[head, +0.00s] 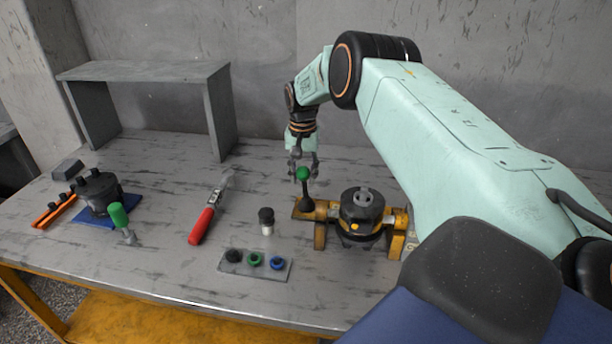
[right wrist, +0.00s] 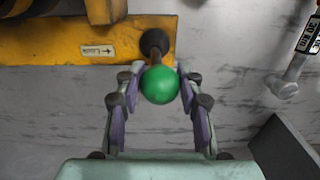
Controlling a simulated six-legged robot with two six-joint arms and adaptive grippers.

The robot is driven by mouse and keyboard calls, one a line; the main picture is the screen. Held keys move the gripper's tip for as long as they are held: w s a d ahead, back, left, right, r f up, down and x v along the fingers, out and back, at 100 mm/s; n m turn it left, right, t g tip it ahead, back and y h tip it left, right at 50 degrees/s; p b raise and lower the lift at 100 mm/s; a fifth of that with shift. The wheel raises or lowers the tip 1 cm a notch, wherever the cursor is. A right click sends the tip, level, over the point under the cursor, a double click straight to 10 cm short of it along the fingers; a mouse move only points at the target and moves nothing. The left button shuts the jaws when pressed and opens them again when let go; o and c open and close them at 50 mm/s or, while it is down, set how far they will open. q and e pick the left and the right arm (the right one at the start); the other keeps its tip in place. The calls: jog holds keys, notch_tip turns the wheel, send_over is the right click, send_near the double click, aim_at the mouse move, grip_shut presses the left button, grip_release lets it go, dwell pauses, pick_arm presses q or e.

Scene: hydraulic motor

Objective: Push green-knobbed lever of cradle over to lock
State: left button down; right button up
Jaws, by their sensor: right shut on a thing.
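The yellow cradle (head: 320,234) stands at the right of the table and holds a dark hydraulic motor (head: 360,212). Its lever (head: 305,195) is a dark rod with a green knob (head: 303,173), standing nearly upright at the cradle's left end. My right gripper (head: 302,165) reaches down from above and is shut on the green knob. In the right wrist view the knob (right wrist: 160,85) sits between the two fingers, and the yellow plate carries a "Lock" label with an arrow (right wrist: 97,50). My left gripper is out of view.
A torque wrench with a red handle (head: 201,226), a black-and-white bottle (head: 266,222) and a tray of coloured rings (head: 228,267) lie left of the cradle. A black part on a blue mat (head: 84,219), a green-handled tool (head: 119,216) and a grey shelf (head: 145,72) are further left.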

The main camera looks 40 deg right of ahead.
jog(key=shift+w+a, duration=0.15)
jog(key=shift+w, duration=0.3)
jog(key=shift+w+a+f+b, duration=0.15)
jog(key=shift+w+a+b, duration=0.35)
jog(key=shift+b, duration=0.3)
jog(key=shift+f, duration=0.1)
jog(key=shift+w+a+f+b, duration=0.25)
jog(key=shift+w+a+b, duration=0.25)
jog(key=shift+b, duration=0.35)
jog(key=shift+f, duration=0.15)
